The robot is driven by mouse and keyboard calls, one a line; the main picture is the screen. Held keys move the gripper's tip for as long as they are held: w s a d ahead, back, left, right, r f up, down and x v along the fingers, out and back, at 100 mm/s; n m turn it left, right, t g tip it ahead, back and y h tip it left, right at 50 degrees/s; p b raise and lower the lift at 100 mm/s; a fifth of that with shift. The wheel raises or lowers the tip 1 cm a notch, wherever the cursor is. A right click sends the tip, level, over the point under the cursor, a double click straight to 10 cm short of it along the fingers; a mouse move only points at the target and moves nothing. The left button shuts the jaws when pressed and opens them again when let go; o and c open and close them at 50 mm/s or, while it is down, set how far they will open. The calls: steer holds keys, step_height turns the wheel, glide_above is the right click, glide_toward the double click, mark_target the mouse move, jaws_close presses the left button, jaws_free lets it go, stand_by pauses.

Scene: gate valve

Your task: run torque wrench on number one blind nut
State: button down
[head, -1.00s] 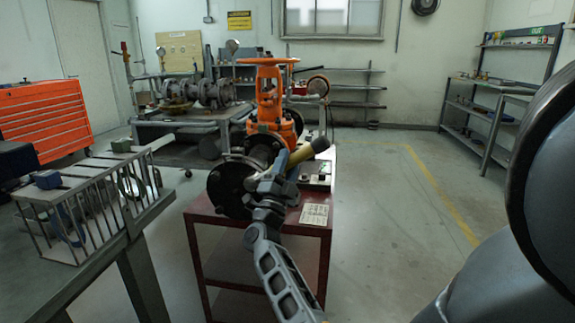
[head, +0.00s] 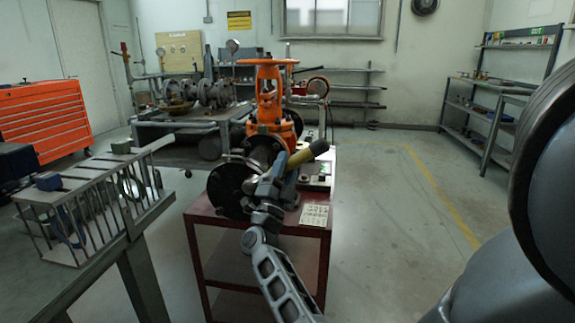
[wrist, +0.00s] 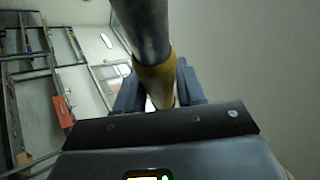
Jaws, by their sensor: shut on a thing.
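The orange gate valve (head: 267,100) stands on the red bench, its handwheel on top. A round dark blind flange (head: 226,192) faces me at its near end; single nuts on it are too small to tell, and its right edge is near my arm. My gripper (head: 279,172) is just right of the flange, shut on the torque wrench (head: 303,156), whose yellow part and dark end point up and right. In the wrist view the wrench (wrist: 157,78) runs between the fingers (wrist: 158,92), with a grey shaft rising toward the top. Its working end is hidden, so contact with a nut cannot be told.
The red bench (head: 310,232) carries a paper sheet (head: 315,215) at its front right. A grey rack table (head: 150,215) stands close on the left. An orange tool cabinet (head: 45,120) is farther back left. The floor right of the bench is clear.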

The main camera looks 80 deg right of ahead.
steer(key=shift+s+a+r+p, duration=0.15)
steer(key=shift+a+p, duration=0.6)
steer(key=shift+a, duration=1.15)
